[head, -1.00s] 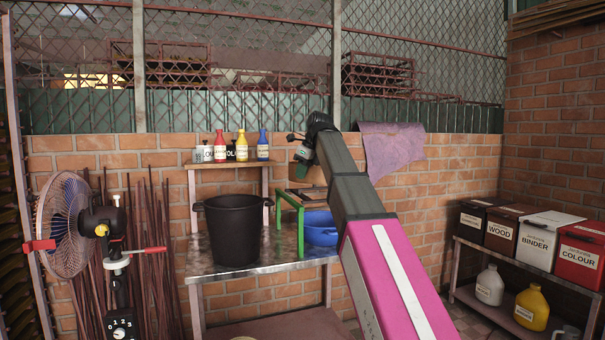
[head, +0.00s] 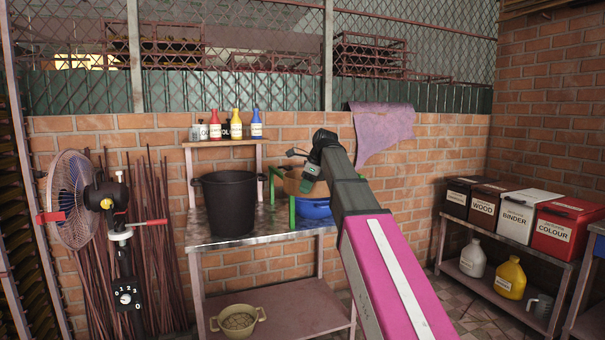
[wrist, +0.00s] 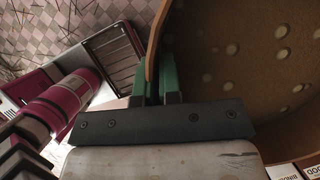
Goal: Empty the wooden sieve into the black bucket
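The wooden sieve (head: 291,186) is a round brown pan at the green stand (head: 293,213), beside the bucket. My gripper (head: 310,178) is at its near right side. In the wrist view, the green fingers of my gripper (wrist: 159,82) straddle the sieve's thin rim and look shut on it. The sieve's inside (wrist: 240,65) fills the right of that view, with several pale round spots on its brown surface. The black bucket (head: 230,208) stands upright on the metal table, left of the sieve. Its inside is hidden from this angle.
A blue basin (head: 316,209) sits under the sieve's right side. Several bottles (head: 236,125) stand on a small shelf behind the bucket. A fan (head: 75,200) stands at the left. Labelled boxes (head: 517,214) are on a rack at the right. A pot (head: 238,318) is on the lower shelf.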

